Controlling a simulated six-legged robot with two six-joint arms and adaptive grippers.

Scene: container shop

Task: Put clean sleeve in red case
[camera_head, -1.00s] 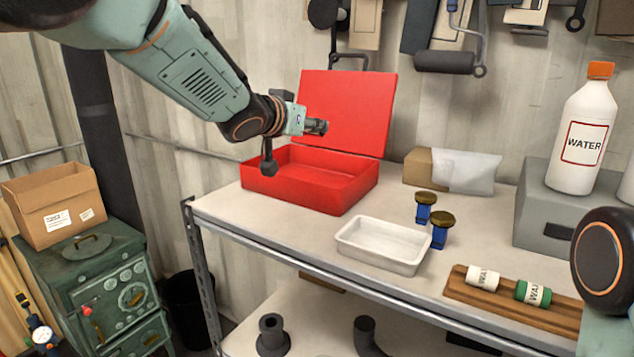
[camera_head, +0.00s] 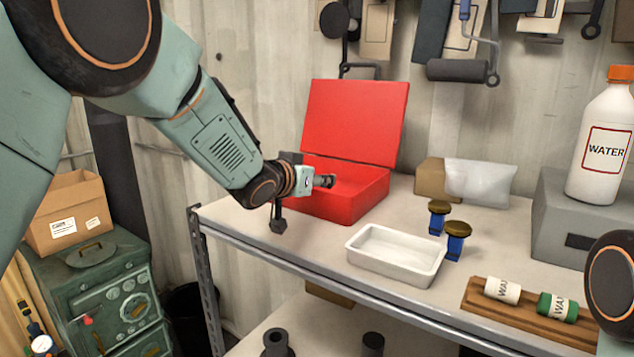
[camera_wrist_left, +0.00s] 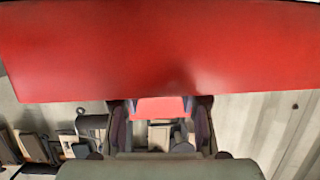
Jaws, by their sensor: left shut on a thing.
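The red case (camera_head: 345,206) stands open on the workbench, its lid (camera_head: 352,122) raised at the back. My left gripper (camera_head: 325,181) points to the right in front of the lid, in line with the case's opening; it covers part of the case. It is shut on a small grey cylinder, which is partly hidden; I cannot tell whether this is the clean sleeve. In the left wrist view a red surface (camera_wrist_left: 160,55) fills the top, and a smaller red patch shows between the spread fingers (camera_wrist_left: 160,122). My right gripper is out of view.
A white tray (camera_head: 397,275) and two blue pieces with brown caps (camera_head: 456,240) stand right of the case. A wooden rack (camera_head: 520,312) holds two labelled rolls. A wrapped box (camera_head: 432,176), a grey block (camera_head: 560,215) and a water bottle (camera_head: 598,150) are behind.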

